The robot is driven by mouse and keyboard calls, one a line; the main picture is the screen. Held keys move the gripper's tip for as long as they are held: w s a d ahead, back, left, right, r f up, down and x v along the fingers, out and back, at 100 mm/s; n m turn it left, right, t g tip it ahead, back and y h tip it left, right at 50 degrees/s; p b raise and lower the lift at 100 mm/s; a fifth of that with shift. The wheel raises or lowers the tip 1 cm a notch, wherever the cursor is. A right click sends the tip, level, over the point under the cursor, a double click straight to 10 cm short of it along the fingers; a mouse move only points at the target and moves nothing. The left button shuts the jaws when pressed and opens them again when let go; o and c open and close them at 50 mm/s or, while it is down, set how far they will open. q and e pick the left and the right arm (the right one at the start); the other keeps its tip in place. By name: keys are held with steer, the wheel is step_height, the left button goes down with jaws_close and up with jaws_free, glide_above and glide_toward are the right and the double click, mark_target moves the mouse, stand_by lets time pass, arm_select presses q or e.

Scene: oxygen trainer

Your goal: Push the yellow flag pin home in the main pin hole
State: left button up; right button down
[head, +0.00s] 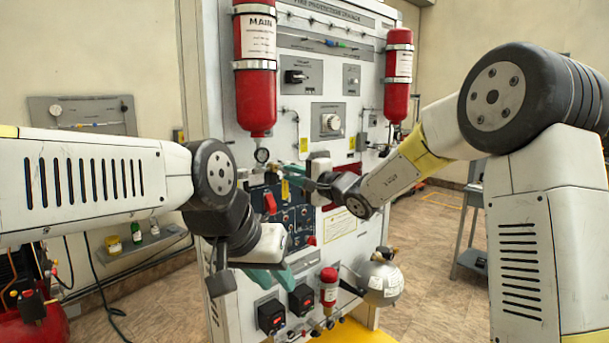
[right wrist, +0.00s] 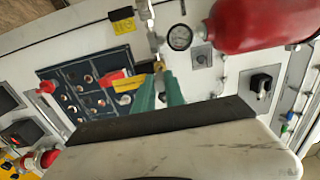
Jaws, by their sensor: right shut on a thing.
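The yellow flag pin shows as a small yellow flag in the right wrist view (right wrist: 127,85) and in the head view (head: 285,190). The flag hangs beside my right gripper's teal fingertips (right wrist: 160,76), which are shut on the pin. In the head view my right gripper (head: 301,171) is at the panel, just below the gauge of the main red bottle (head: 255,80). The main pin hole is hidden by the fingers, and how deep the pin sits I cannot tell. My left gripper (head: 287,276) is lower, in front of the panel, open and empty.
The round gauge (right wrist: 180,37) and a brass fitting stand close to the right fingertips. A dark switch panel (right wrist: 80,90) with a red cover (right wrist: 110,79) lies beside the flag. A second red bottle (head: 398,80) hangs on the right.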

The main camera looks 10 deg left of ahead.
mark_target(284, 171)
steer(key=shift+x, duration=1.9)
stand_by(0.6)
steer(key=c, duration=1.3)
jaws_free()
steer(key=shift+w, duration=0.1)
steer(key=v, duration=0.7)
steer(key=shift+s+d, duration=0.25)
steer(key=shift+s, duration=0.05)
steer(key=s+d+n+g+h, duration=0.1)
steer(key=s+d+n+g, duration=0.25)
steer(key=s, duration=0.65)
steer(key=s+d+n+g+h, duration=0.1)
steer(key=s+d+n+g, duration=0.3)
steer(key=s, duration=0.5)
steer(key=s+d+f+t+h, duration=0.1)
steer(key=s+d+f+h, duration=0.2)
steer(key=d, duration=0.4)
steer(key=s+d+f+h, duration=0.3)
steer(key=s+d, duration=0.1)
steer(key=d, duration=0.4)
steer(key=s+d+f+t+h, duration=0.1)
steer(key=s+d+f+h, duration=0.2)
steer(key=d, duration=0.4)
steer(key=shift+s+d+n+t+h, duration=0.15)
steer(key=shift+s+n+t+h, duration=0.1)
steer(key=shift+s, duration=0.1)
steer(key=shift+s+d+n+t+h, duration=0.1)
steer(key=shift+s+d+h, duration=0.05)
steer(key=shift+s+h, duration=0.15)
